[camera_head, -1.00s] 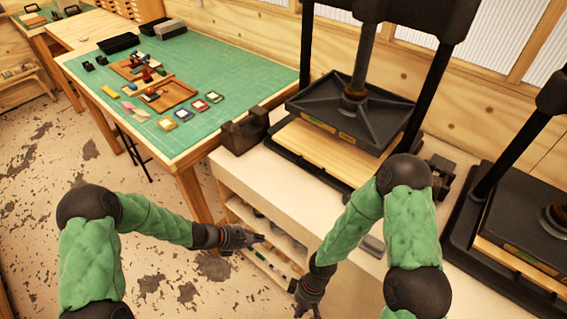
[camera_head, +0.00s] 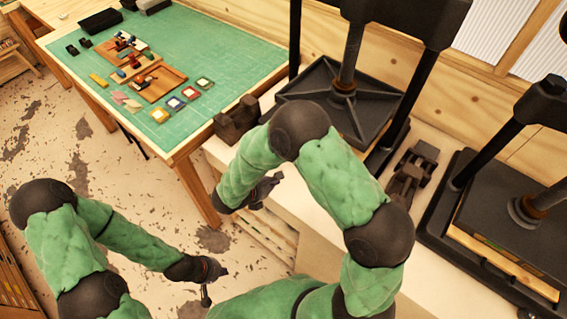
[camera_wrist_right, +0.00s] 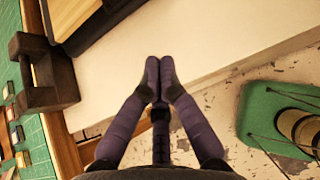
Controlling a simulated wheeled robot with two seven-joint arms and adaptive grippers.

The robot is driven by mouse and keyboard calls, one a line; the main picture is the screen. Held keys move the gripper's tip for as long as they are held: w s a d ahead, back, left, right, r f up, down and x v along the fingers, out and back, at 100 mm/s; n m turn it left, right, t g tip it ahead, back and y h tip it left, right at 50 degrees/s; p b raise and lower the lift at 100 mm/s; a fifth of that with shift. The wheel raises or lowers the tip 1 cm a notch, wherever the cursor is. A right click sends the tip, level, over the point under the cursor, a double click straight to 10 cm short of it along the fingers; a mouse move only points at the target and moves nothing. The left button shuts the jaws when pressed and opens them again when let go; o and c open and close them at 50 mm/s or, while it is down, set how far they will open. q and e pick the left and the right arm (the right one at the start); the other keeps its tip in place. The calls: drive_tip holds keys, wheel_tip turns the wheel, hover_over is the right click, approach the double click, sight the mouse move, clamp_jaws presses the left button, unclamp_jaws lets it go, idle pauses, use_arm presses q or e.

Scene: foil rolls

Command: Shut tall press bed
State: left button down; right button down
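The tall press (camera_head: 420,70) stands at the back on the pale bench, with a dark ribbed platen (camera_head: 312,82) on a central screw. My right arm covers its bed in the head view. A corner of dark base and pale board, apparently this press's, shows at the top left of the right wrist view (camera_wrist_right: 100,30). My right gripper (camera_wrist_right: 159,62) has its fingertips together, empty, over the bench's front part. It also shows in the head view (camera_head: 268,190), left of the press. My left gripper (camera_head: 216,284) is low before the bench, fingers spread, empty.
A second press (camera_head: 520,230) stands at the right. A dark metal block (camera_head: 237,118) sits on the bench left of the tall press, and another (camera_head: 410,172) between the presses. A green-matted table (camera_head: 215,65) with trays and small items adjoins at left.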

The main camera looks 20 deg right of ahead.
drive_tip(key=x, duration=1)
drive_tip(key=shift+d, duration=0.15)
drive_tip(key=shift+w+d+r, duration=0.15)
drive_tip(key=shift+w+d, duration=0.15)
drive_tip(key=shift+d, duration=0.2)
drive_tip(key=shift+w+d+r, duration=0.2)
drive_tip(key=shift+w+d, duration=0.15)
drive_tip(key=shift+d, duration=0.15)
drive_tip(key=shift+w+d+r, duration=0.1)
drive_tip(key=shift+w+d, duration=0.2)
drive_tip(key=shift+d, duration=0.25)
drive_tip(key=w+d, duration=0.1)
drive_tip(key=d, duration=0.1)
drive_tip(key=w+d+b, duration=0.1)
drive_tip(key=d, duration=0.1)
drive_tip(key=shift+w+b, duration=0.2)
drive_tip(key=shift+b, duration=0.1)
